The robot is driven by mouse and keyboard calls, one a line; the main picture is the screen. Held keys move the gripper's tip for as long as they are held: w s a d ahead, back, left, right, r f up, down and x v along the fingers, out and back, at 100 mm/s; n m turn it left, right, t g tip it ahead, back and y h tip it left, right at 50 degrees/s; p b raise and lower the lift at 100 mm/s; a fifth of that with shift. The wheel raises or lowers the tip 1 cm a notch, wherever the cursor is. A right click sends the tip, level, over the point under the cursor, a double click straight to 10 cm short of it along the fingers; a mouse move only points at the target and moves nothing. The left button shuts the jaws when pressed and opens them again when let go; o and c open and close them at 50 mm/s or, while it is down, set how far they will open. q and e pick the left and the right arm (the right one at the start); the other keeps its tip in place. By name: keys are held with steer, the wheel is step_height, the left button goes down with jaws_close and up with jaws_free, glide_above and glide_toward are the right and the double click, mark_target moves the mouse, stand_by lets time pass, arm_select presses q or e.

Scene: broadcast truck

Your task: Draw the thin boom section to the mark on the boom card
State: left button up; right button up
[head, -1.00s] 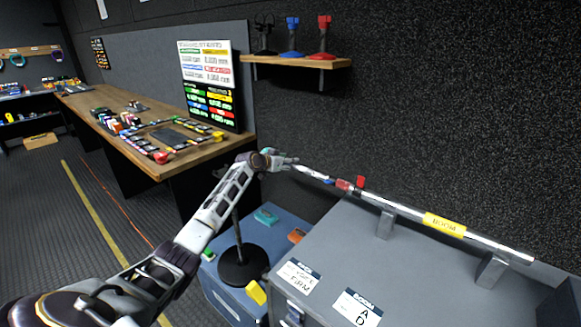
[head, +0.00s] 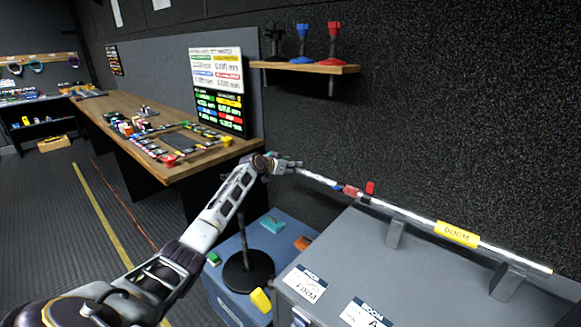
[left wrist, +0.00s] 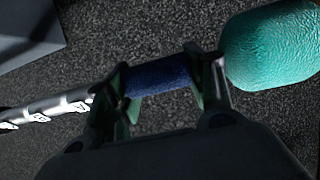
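The boom pole lies across brackets on a grey case (head: 400,270), with a yellow BOOM label (head: 457,235) and a red lever (head: 370,187). Its thin section (head: 315,177) runs up-left from the lever end, with a blue and a red band. My left gripper (head: 297,166) is at its far end. In the left wrist view, its fingers (left wrist: 160,85) close around a blue sleeve (left wrist: 160,78). A teal foam head (left wrist: 272,45) is right of it, and the white-marked thin section (left wrist: 50,108) left. The boom card (head: 366,314) is on the case, partly cut off. My right gripper is not in view.
A blue case (head: 235,290) holds a black stand (head: 247,272) and small coloured pieces. Behind is a wooden bench (head: 110,140) with small parts and a chart board (head: 218,90). A wall shelf (head: 305,67) is above. The floor at left is clear.

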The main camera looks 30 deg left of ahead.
arm_select(q)
steer(key=shift+o, duration=0.4)
steer(key=shift+r, duration=5)
